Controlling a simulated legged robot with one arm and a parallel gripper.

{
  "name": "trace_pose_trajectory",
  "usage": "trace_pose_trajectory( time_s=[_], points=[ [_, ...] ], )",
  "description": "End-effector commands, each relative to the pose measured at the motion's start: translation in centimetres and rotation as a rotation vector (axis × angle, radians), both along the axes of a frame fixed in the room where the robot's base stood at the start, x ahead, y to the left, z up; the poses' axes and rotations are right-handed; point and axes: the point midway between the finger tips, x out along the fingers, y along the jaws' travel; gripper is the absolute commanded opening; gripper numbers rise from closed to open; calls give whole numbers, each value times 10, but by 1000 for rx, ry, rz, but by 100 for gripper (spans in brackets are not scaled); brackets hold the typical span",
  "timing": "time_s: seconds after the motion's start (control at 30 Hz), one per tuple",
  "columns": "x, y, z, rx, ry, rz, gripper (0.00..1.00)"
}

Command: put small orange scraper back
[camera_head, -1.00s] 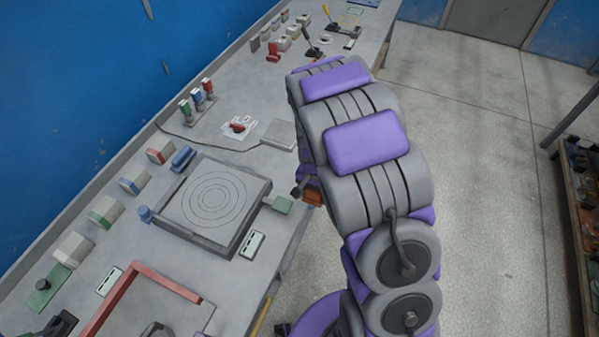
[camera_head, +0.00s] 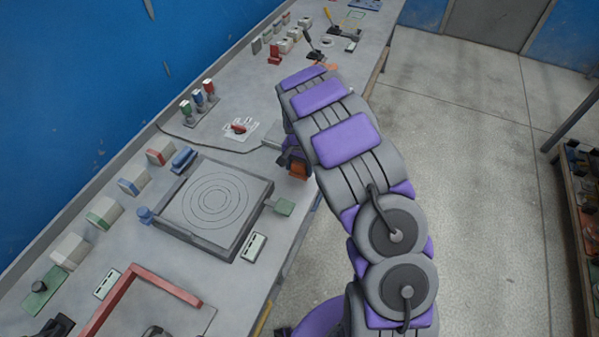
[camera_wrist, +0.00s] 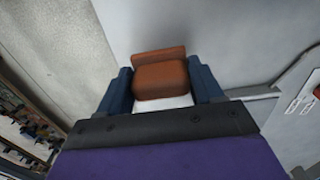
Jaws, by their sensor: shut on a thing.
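The small orange scraper (camera_wrist: 160,75) sits between the two blue fingers of my gripper (camera_wrist: 161,88) in the wrist view. My gripper is shut on it, and a pale strip shows just below its orange-brown body. In the head view the orange scraper (camera_head: 298,171) shows near the bench's right edge, beside my arm. Most of my gripper is hidden there by the arm. The wrist view shows pale grey surface around the scraper; I cannot tell how high it is held.
The grey bench (camera_head: 105,240) runs along a blue wall. A white card with a red item (camera_head: 240,129) lies left of my arm. A shelf (camera_head: 580,215) stands at right.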

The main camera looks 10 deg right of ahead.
Motion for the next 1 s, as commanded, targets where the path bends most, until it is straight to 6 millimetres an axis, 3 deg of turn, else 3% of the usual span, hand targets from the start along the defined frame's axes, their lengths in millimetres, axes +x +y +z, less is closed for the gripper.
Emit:
trace_pose_trajectory(
  time_s=[0.2, 0.57, 0.6, 0.83, 1.0],
  points=[
    [0, -3, -29, 3, 0, -2, 37],
    [-1, 0, -33, 0, 1, -1, 37],
    [0, 0, -32, -1, 1, -1, 69],
    [-1, -1, -32, 0, 0, -1, 91],
    [-1, -2, -32, 1, 1, -1, 91]
  ],
)
